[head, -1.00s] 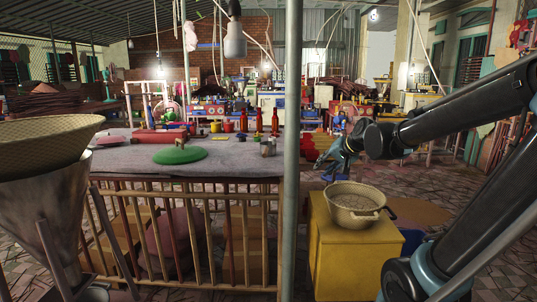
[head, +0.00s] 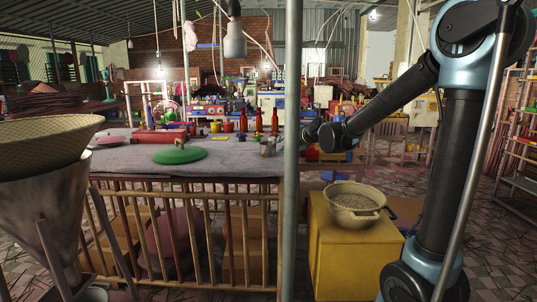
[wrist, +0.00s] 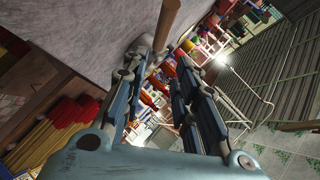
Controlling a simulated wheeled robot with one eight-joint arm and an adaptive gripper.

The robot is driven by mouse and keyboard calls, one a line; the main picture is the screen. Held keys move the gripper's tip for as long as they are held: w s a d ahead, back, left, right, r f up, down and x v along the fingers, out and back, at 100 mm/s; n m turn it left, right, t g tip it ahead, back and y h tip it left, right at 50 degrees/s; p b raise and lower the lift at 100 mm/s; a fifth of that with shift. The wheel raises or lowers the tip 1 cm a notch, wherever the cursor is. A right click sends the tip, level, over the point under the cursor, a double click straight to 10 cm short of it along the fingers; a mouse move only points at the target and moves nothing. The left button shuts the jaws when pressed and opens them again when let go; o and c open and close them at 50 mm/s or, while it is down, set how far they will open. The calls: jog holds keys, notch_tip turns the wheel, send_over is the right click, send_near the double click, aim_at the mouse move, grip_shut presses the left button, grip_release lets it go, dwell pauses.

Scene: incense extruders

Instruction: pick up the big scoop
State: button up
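In the wrist view a brown wooden handle (wrist: 169,22) stands just past my fingertips; it may belong to the big scoop, but I cannot make out a bowl. In the head view a small grey thing (head: 266,149) at the table's right end could be the scoop, too small to be sure. My gripper (wrist: 161,62) is open, with a clear gap between its blue fingers and nothing held. The handle's lower end is close to the fingertips; I cannot tell whether they touch. In the head view my gripper is partly hidden behind the grey pole.
The grey pole (head: 291,110) stands upright by the table (head: 112,162). A green disc (head: 180,155), a red tray (head: 160,138) and bottles (head: 259,121) are on the table. A basin (head: 355,200) sits on a yellow stand (head: 345,255). A metal funnel (head: 45,195) is at left.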

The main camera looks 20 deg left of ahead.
aim_at(267, 150)
jog(key=x, duration=0.7)
jog(key=shift+x, duration=3.05)
jog(key=shift+s+f, duration=0.15)
grip_shut()
